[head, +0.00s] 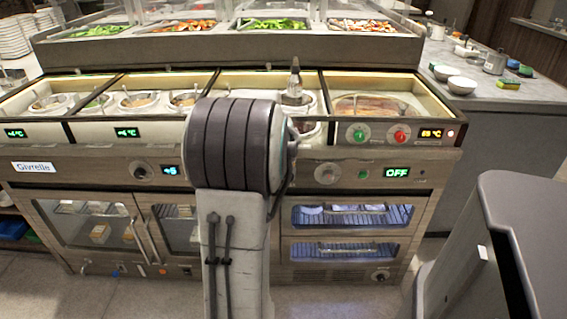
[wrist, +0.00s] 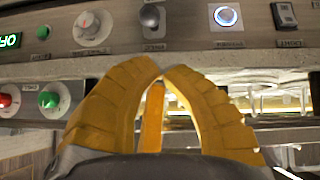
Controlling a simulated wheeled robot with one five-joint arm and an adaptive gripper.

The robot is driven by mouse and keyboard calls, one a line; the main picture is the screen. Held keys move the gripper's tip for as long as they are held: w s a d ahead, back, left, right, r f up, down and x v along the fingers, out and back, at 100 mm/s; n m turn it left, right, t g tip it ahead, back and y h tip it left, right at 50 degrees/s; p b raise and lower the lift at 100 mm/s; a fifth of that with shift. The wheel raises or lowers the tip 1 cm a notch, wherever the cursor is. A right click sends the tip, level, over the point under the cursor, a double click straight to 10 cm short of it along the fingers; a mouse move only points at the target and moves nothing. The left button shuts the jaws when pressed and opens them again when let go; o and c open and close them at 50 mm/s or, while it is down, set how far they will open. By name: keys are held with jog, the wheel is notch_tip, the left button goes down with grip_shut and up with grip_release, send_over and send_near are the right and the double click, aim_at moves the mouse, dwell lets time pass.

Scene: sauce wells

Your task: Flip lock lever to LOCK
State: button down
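In the wrist view, a grey metal lever (wrist: 150,17) stands on the control panel, between a white knob and a lit round button. It could be the lock lever, but its label is too small to read. My gripper (wrist: 161,70) has two yellow ribbed fingers whose tips meet, with nothing visible between the tips. The tips lie below the lever in the picture and look apart from it. In the head view, my arm hides the gripper and the lever.
The wrist view also shows a white knob (wrist: 92,27), a blue-lit button (wrist: 226,15) and a dark rocker switch (wrist: 284,14). A green knob (wrist: 54,100) is at left. In the head view, sauce wells (head: 138,101) line the counter, with glass-door cabinets (head: 350,215) below.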

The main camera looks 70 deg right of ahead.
aim_at(289, 175)
jog(key=b+x, duration=0.3)
jog(key=x, duration=0.7)
jog(key=shift+b, duration=0.35)
jog(key=shift+a, duration=0.1)
